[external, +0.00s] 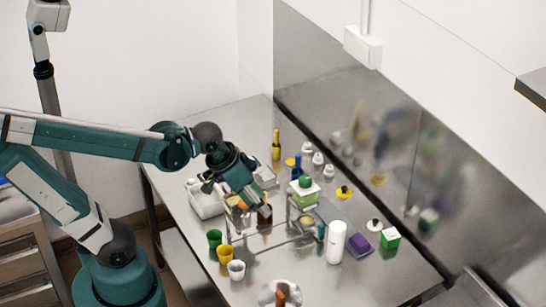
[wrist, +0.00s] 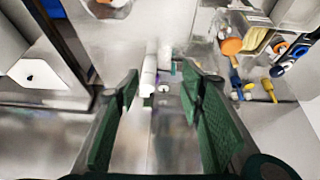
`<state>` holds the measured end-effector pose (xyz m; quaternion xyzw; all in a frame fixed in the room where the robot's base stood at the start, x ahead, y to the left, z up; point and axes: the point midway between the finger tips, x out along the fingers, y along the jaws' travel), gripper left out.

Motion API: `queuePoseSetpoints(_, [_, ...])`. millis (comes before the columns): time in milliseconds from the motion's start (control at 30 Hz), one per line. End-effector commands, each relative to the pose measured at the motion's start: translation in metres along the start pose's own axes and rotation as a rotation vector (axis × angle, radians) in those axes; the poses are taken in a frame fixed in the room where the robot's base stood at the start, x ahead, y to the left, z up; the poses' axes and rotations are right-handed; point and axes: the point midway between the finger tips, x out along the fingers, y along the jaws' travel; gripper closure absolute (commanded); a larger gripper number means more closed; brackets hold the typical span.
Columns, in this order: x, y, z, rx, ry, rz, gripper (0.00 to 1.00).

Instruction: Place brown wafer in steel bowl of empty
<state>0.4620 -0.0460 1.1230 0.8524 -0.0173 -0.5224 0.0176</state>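A round steel bowl (external: 267,292) stands at the near edge of the table in the external view, with a small orange-brown piece (external: 281,296) in it. I cannot tell whether that piece is the brown wafer. A dark brown block (external: 264,214) shows close to my gripper (external: 250,207) in the external view; I cannot tell whether they touch. In the wrist view my gripper (wrist: 158,84) has its green fingers spread apart, with nothing brown between them. A bowl-like round thing (wrist: 121,11) is cut off at the top of that view.
A white cylinder (external: 336,243), a purple box (external: 359,245) and a green box (external: 389,239) stand right of my gripper. Green (external: 214,238), yellow (external: 225,254) and white (external: 236,269) cups stand in front. A wire rack lies between. A steel wall bounds the table's back.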

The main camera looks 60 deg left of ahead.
Motion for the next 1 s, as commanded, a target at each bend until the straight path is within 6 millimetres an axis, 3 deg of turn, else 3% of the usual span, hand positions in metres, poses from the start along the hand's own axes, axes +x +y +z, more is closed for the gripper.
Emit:
queuePoseSetpoints(500, [-0.041,-0.04,0.004,0.012,0.134,-0.041,0.61])
queuePoseSetpoints(1000, [-0.046,-0.043,0.004,0.016,0.15,-0.047,0.61])
